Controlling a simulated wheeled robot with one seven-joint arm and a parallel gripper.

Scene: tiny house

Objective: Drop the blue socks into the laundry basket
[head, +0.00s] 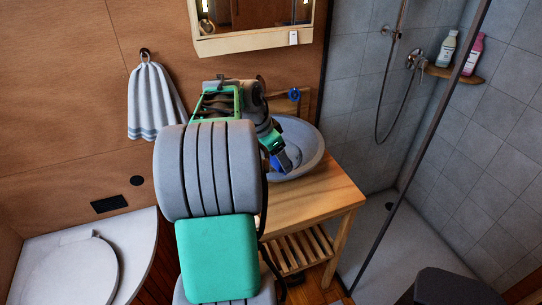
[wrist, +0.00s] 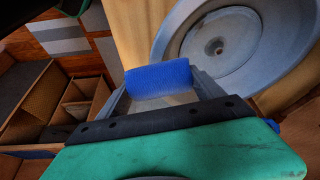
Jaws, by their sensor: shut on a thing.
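My gripper (wrist: 160,82) is shut on a rolled blue bundle, the blue socks (wrist: 158,75), held between its two fingertips. In the head view my gripper (head: 284,163) hangs tilted downward over the left part of the round grey basin, with blue showing at its end. I cannot tell there which blue is sock and which is gripper. In the wrist view the socks appear in front of the basin's left edge; whether they touch it I cannot tell. No laundry basket can be made out in either view.
The grey basin (head: 312,142) stands on a wooden washstand (head: 338,192) with a slatted lower shelf. A glass shower edge (head: 408,150) rises at right. A toilet (head: 70,270) is at lower left, and a towel (head: 152,100) hangs above. A wooden compartmented box (wrist: 38,105) shows in the wrist view.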

